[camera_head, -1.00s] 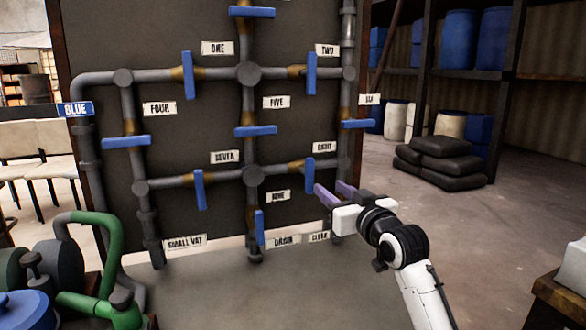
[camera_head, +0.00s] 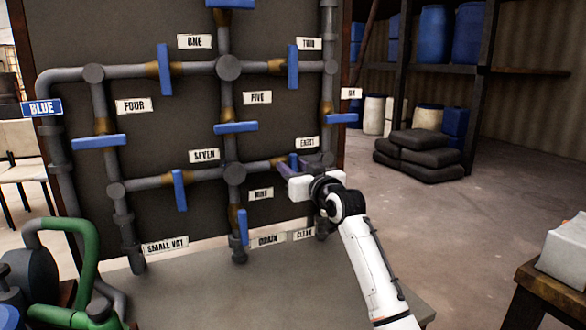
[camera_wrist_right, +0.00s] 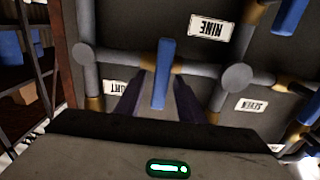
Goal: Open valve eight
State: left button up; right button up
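Valve eight is a blue bar handle (camera_head: 293,160) on the short pipe under the "EIGHT" label (camera_head: 307,143). In the right wrist view, the blue handle (camera_wrist_right: 162,70) stands across its grey pipe. My right gripper (camera_head: 303,164) is at valve eight and covers the handle's lower part in the head view. In the right wrist view its two dark purple fingers (camera_wrist_right: 159,90) are apart, one on each side of the handle, with gaps visible. My left gripper is not in view.
Other blue handles are close by: valve seven (camera_head: 179,190), the one by the "NINE" label (camera_head: 242,226) and valve five (camera_head: 236,127). Grey pipes run across the dark panel (camera_head: 190,110). A wooden table (camera_head: 548,290) is at the right. Green pipework (camera_head: 85,240) is at the lower left.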

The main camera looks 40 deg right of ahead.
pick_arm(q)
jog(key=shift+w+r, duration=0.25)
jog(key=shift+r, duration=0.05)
pick_arm(e)
grip_shut()
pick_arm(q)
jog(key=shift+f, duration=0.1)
